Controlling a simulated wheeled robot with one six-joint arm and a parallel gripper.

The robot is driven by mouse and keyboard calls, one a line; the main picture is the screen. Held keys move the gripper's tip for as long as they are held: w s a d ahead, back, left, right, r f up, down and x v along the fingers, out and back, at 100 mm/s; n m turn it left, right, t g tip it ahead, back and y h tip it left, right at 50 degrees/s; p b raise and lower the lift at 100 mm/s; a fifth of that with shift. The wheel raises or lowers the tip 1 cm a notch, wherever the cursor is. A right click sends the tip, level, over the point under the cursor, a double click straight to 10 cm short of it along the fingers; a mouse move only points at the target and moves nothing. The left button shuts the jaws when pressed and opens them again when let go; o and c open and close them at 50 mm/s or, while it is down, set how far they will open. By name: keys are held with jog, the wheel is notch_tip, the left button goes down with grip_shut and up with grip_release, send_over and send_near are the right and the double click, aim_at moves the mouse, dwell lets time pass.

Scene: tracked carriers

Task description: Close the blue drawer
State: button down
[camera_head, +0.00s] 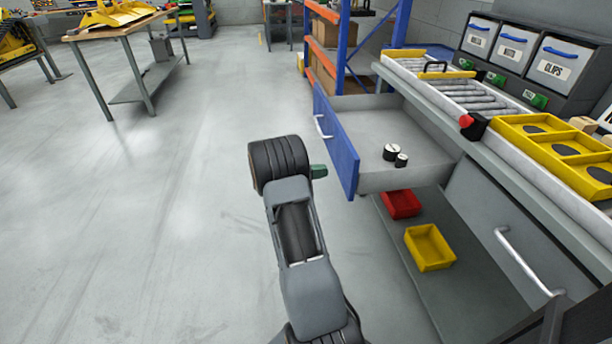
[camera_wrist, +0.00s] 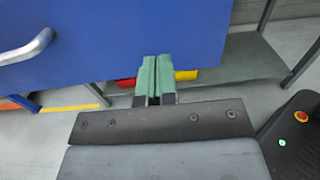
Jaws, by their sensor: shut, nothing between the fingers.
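The blue drawer (camera_head: 336,140) stands pulled out from the grey bench, with its blue front facing left and a pale bar handle (camera_head: 322,128) on it. Two small black-and-white round items (camera_head: 392,153) lie inside on its grey floor. My gripper (camera_head: 320,171) is shut and empty, with green fingertips beside the near lower part of the blue front. In the wrist view the fingers (camera_wrist: 157,75) are together and overlap the lower edge of the blue front (camera_wrist: 110,35). Its handle (camera_wrist: 28,48) is at the left. I cannot tell whether the fingertips touch the front.
Below the drawer are a red bin (camera_head: 401,204) and a yellow bin (camera_head: 430,247) on a lower shelf. A second, grey drawer with a handle (camera_head: 528,262) is nearer. A roller conveyor (camera_head: 465,92) runs on top.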

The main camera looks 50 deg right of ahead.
aim_at(343, 169)
jog(key=shift+b+x, duration=0.5)
jog(key=shift+x, duration=1.95)
